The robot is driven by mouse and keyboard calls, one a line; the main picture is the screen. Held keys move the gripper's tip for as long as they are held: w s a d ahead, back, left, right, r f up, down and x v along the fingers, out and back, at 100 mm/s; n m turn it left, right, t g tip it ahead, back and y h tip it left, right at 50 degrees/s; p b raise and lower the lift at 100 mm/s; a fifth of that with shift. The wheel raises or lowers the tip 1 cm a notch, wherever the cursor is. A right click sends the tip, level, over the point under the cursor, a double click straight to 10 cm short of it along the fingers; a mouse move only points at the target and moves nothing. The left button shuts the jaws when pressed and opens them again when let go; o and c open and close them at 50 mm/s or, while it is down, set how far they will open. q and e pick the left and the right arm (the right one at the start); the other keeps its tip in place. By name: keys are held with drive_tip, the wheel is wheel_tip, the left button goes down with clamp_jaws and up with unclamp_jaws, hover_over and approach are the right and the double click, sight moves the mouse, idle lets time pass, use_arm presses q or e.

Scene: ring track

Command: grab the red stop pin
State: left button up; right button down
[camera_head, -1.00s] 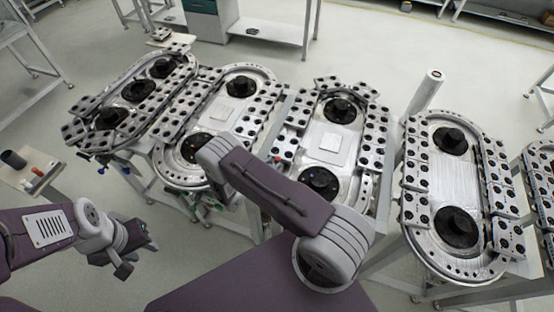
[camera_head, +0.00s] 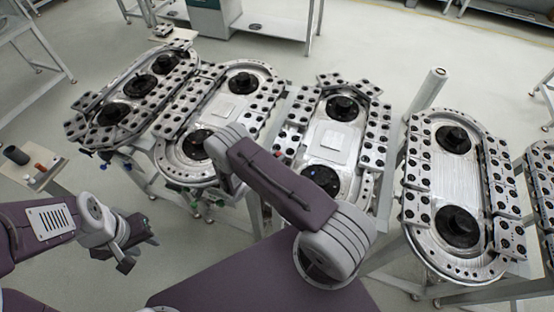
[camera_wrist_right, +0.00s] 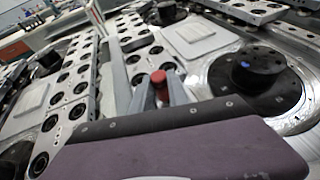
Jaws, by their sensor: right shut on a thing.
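The red stop pin (camera_wrist_right: 158,79) shows its round red top in the right wrist view, between the fingers of my right gripper (camera_wrist_right: 150,92). That gripper is shut on the pin, just above a ring track with black hubs. The lower part of the pin is hidden by the gripper and my wrist. My left gripper (camera_head: 142,240) hangs over the floor at the lower left, away from the tracks. Its fingers are too unclear to tell their opening.
Several oval ring tracks stand on frames in a row, including one at the middle right (camera_head: 333,140) and one further right (camera_head: 455,190). A white post (camera_head: 428,92) rises between those two. A small side table (camera_head: 30,170) with cylinders is at left. Open floor lies behind.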

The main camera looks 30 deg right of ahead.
drive_tip(key=r, duration=0.2)
drive_tip(key=shift+s+r+b, duration=0.35)
drive_tip(key=shift+r+b, duration=0.05)
drive_tip(key=s+r+b, duration=0.2)
drive_tip(key=s+r, duration=0.4)
drive_tip(key=s, duration=0.5)
drive_tip(key=shift+d+r, duration=0.3)
drive_tip(key=shift+d, duration=0.05)
